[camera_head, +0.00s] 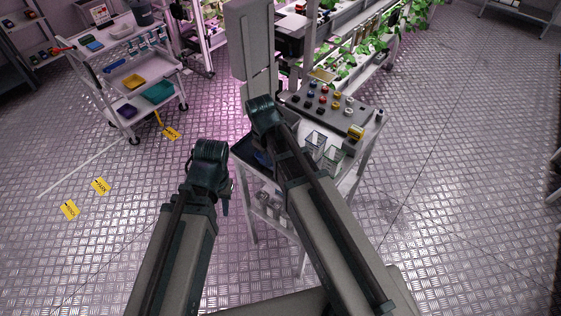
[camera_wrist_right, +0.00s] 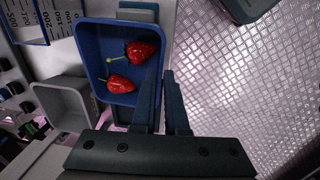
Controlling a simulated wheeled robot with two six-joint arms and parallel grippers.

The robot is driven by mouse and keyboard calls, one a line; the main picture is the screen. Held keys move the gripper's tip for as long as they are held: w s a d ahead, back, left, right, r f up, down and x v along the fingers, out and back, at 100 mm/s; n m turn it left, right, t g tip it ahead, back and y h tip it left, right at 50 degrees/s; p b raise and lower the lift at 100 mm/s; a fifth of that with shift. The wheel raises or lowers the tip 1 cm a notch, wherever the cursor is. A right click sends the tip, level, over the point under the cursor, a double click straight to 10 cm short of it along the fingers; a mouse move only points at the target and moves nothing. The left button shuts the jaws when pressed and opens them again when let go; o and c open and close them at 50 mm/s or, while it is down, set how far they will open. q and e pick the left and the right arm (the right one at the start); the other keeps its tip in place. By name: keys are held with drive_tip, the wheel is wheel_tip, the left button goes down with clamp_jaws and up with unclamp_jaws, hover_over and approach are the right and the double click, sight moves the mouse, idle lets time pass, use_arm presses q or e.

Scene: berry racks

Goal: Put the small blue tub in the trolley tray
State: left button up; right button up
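The small blue tub (camera_wrist_right: 92,40) shows in the right wrist view with two red strawberries in it. My right gripper (camera_wrist_right: 165,78) is at the tub's right wall, one finger over the tub's side and the other outside. The gap between the fingers is narrow; I cannot tell whether they pinch the wall. In the head view my right gripper (camera_head: 264,108) is over the left part of the middle trolley (camera_head: 358,165), and a dark blue patch (camera_head: 262,158) shows beside its arm. A dark tray (camera_head: 241,148) is at that trolley's left end. My left gripper (camera_head: 209,158) is left of the trolley, its fingers unclear.
A grey tub (camera_wrist_right: 62,103) stands beside the blue tub. Clear jugs (camera_head: 315,141) and a dark holder (camera_head: 313,112) with several coloured pieces are on the middle trolley. Another white trolley (camera_head: 108,62) with coloured trays stands at the far left. Open floor lies between.

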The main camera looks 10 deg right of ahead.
drive_tip(key=f+b, duration=0.2)
drive_tip(key=f, duration=0.1)
drive_tip(key=f+b, duration=0.1)
drive_tip(key=shift+w+d+f, duration=0.15)
drive_tip(key=shift+d, duration=0.1)
clamp_jaws()
drive_tip(key=shift+r, duration=0.2)
